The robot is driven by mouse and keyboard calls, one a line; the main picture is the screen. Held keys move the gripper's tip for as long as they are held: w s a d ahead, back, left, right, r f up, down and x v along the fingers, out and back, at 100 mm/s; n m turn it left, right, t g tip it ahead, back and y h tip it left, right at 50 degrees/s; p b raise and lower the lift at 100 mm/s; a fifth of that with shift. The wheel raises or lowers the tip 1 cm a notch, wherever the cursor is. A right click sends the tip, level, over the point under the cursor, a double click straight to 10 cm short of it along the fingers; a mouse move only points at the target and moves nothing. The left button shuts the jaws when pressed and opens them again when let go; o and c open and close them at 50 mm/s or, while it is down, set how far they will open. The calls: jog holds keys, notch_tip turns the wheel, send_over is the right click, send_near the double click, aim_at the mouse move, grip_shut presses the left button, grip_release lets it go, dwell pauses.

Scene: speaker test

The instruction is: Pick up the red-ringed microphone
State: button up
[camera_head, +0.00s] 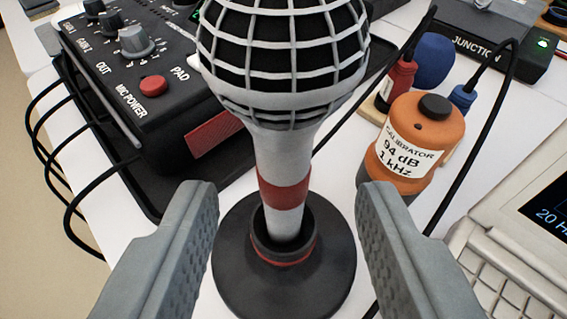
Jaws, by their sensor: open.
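The red-ringed microphone (280,150) stands upright in a round black stand (235,265) with a thin red line on its holder. It has a pale grey body, one red band low on its handle and a large white-grid head over black. The top of its head is cut off by the frame's upper edge. My gripper (287,205) is open. Its two grey fingers stand to the left and right of the handle, with a visible gap on each side. The handle's lower end is hidden inside the stand's holder.
A black mic power box (125,110) with knobs and a red button stands on a dark tray at the left. An orange calibrator (430,130) stands close at the right. A laptop (520,240), cables and a junction box (480,40) lie further right on the white table.

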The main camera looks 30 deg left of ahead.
aim_at(283, 188)
jog(key=shift+x, duration=2.5)
jog(key=shift+s+f, duration=0.1)
jog(key=shift+s, duration=0.05)
grip_shut()
notch_tip(283, 188, up, 9)
jog(key=shift+r, duration=0.5)
